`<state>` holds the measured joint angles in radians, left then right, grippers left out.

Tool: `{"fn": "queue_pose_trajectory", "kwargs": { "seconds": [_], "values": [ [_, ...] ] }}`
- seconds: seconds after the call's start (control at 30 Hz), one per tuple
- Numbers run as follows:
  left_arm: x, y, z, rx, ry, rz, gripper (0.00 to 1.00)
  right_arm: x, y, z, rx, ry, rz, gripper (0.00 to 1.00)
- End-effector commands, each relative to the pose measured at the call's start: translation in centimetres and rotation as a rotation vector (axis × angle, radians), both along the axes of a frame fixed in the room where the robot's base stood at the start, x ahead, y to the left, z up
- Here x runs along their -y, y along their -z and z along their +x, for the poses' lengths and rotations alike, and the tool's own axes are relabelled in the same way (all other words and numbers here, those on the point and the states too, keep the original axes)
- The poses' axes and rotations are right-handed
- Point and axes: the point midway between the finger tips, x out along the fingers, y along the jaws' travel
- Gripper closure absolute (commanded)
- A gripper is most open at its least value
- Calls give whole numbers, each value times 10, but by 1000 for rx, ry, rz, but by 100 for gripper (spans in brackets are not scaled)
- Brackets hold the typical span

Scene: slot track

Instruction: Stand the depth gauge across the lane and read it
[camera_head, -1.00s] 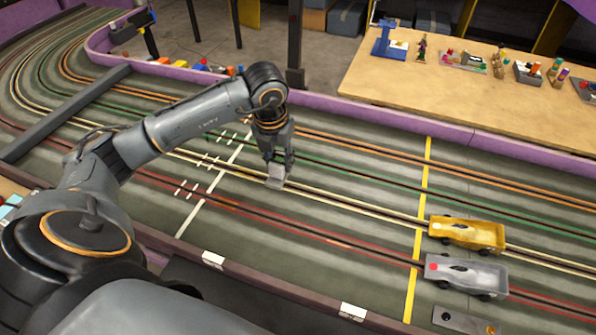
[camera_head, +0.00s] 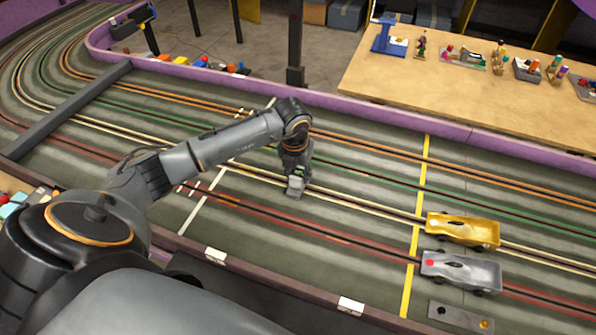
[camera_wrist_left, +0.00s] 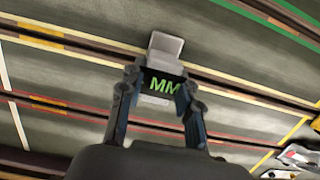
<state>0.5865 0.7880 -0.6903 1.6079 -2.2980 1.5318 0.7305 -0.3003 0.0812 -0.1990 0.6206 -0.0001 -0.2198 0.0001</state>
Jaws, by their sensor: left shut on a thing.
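My left gripper (camera_head: 296,180) is shut on the depth gauge (camera_head: 294,192), a small grey block, over the lane with cream lines. In the left wrist view the gauge (camera_wrist_left: 166,44) sits between the two fingers (camera_wrist_left: 158,98), and its dark display shows green "MM" letters. Any digits are not visible. Its grey end lies over or on the cream-lined lane (camera_wrist_left: 100,43); I cannot tell whether it touches the track. My right gripper is not in view.
A yellow car (camera_head: 463,230) and a silver car (camera_head: 460,271) stand at the yellow line (camera_head: 416,235) on the right. A dark bar (camera_head: 70,108) crosses the lanes at left. A purple wall (camera_head: 400,117) separates the track from a wooden table (camera_head: 470,96).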

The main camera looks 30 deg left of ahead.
Motion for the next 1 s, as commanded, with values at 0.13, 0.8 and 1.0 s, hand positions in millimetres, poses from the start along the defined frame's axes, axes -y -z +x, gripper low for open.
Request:
{"fn": "queue_pose_trajectory", "kwargs": {
  "seconds": [0.13, 0.8, 1.0],
  "values": [
    [0, 1, 0, 0, 0, 0, 55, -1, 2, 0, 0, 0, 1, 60],
    [1, -42, -5, 6, 2, 1, 44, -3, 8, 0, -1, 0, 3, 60],
    [3, -84, -11, 7, 2, 0, 44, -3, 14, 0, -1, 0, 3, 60]
  ]
}}
